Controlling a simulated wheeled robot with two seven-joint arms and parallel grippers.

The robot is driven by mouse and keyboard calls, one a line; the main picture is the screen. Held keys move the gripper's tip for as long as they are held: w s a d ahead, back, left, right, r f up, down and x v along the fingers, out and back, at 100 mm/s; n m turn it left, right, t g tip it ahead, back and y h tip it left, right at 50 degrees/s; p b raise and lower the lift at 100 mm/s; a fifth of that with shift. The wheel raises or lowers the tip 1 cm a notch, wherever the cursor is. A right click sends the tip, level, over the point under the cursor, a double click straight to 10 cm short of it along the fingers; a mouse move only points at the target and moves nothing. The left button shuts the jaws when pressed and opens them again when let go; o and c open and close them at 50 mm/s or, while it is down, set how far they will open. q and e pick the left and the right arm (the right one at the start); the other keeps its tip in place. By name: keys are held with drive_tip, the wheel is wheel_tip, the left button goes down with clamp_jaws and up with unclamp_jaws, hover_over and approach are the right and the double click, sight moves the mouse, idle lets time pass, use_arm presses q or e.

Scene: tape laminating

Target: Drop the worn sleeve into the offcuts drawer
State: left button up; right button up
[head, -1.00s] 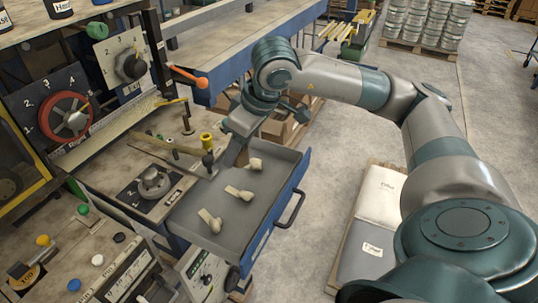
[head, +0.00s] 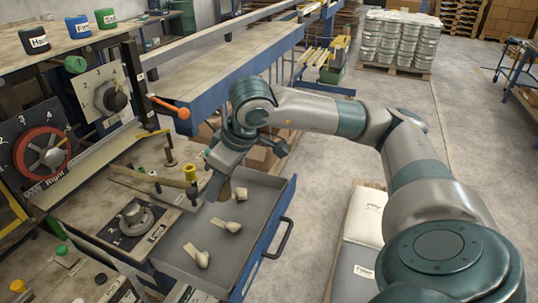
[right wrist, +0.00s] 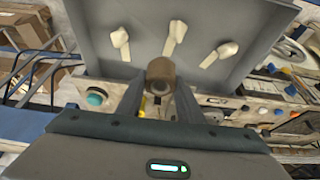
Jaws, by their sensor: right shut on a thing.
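The offcuts drawer (head: 257,212) is a grey open tray with a blue front and dark handle, pulled out from the bench. Several pale offcuts (head: 226,225) lie apart on its floor. My right gripper (head: 214,187) points down at the drawer's inner end, by the bench. It is shut on the worn sleeve, a short brown cylinder (right wrist: 160,70), best seen between the fingertips in the right wrist view. In the head view the sleeve is mostly hidden by the gripper. The drawer floor (right wrist: 205,22) lies beyond the sleeve in the wrist view. My left gripper is out of view.
A brass-headed fitting (head: 190,172) stands on the bench close beside my right gripper. A round dial (head: 136,217) sits left of the drawer. Cardboard boxes (head: 262,152) stand behind the drawer.

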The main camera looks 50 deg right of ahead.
drive_tip(key=shift+f+b, duration=0.45)
drive_tip(key=shift+f, duration=1.6)
drive_tip(key=o, duration=1.1)
drive_tip(key=shift+o, duration=0.2)
drive_tip(key=shift+r, duration=0.1)
drive_tip(key=shift+s+d+r, duration=0.1)
drive_tip(key=shift+s+r, duration=0.1)
drive_tip(key=shift+r, duration=0.3)
drive_tip(key=b+v, duration=0.4)
drive_tip(key=v, duration=1.2)
